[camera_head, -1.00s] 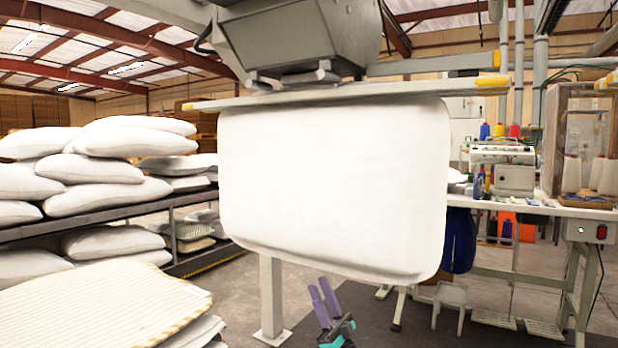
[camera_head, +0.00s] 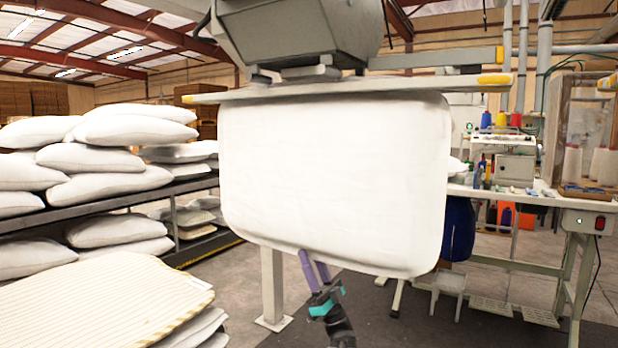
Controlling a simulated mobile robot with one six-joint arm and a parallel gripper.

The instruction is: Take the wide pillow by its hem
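The wide white pillow (camera_head: 335,180) hangs from the flat bar (camera_head: 350,90) of the grey filling machine (camera_head: 295,38). Its lower hem (camera_head: 330,262) runs along the bottom, slightly lower at the right. My gripper (camera_head: 312,260) comes up from below with its two purple fingers at the hem, left of the pillow's middle. The fingers stand a little apart, and the gripper looks open. The fingertips overlap the hem in the picture. I cannot tell whether they touch it or whether cloth lies between them.
White pillows (camera_head: 110,160) are stacked on a dark rack (camera_head: 110,210) at left. A striped pile (camera_head: 100,305) fills the lower left. A support post (camera_head: 272,285) stands left of my gripper. A sewing table (camera_head: 530,205) and a stool (camera_head: 449,285) stand at right.

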